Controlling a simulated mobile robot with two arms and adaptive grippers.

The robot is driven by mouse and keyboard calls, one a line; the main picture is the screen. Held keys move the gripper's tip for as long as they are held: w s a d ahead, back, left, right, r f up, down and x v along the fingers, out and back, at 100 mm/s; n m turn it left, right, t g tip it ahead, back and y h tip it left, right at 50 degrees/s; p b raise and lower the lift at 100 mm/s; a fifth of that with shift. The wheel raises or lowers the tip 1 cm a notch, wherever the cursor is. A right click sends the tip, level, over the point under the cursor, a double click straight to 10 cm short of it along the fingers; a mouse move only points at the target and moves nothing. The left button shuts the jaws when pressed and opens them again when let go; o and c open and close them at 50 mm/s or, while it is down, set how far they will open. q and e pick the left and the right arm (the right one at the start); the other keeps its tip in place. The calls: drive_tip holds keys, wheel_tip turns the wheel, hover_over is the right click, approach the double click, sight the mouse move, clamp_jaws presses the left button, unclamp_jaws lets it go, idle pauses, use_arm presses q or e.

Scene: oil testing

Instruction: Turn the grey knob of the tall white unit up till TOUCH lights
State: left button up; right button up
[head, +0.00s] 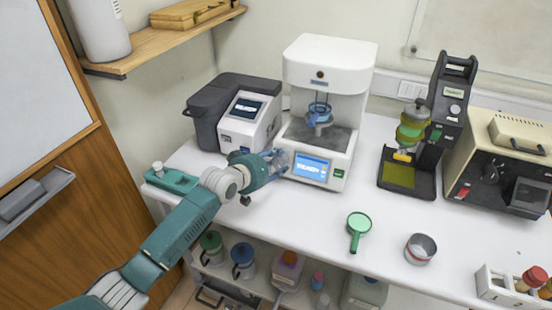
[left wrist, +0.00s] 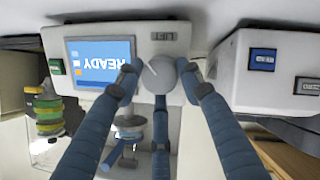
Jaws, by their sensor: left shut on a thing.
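The tall white unit (head: 332,62) stands at the back middle of the table, with a blue screen (head: 310,168) lit at its lower front. The screen reads READY, upside down in the left wrist view (left wrist: 98,62). The grey knob (left wrist: 160,72) is on the front panel beside the screen, near a label that seems to read LIFT. My left gripper (head: 280,162) is at this front panel. In the left wrist view its blue fingers (left wrist: 160,82) are closed around the knob. In the head view the knob is hidden by the gripper. My right gripper is not in view.
A grey and white instrument (head: 236,118) stands close to the left. A black stand (head: 445,110) and a beige box (head: 483,140) are to the right.

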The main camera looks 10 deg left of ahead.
use_arm(q)
drive_tip(key=shift+w+a+r+m+p, duration=0.2)
drive_tip(key=shift+a+r+m+p, duration=0.1)
drive_tip(key=shift+m, duration=0.1)
drive_tip(key=shift+r+y, duration=0.15)
drive_tip(key=shift+y, duration=0.15)
drive_tip(key=o, duration=1.1)
drive_tip(key=shift+w, duration=0.1)
drive_tip(key=shift+f, duration=0.2)
drive_tip(key=shift+d, duration=0.15)
drive_tip(key=shift+s, duration=0.3)
drive_tip(key=v, duration=1.1)
drive_tip(key=shift+s+a+r, duration=0.1)
drive_tip(key=shift+s+a, duration=0.15)
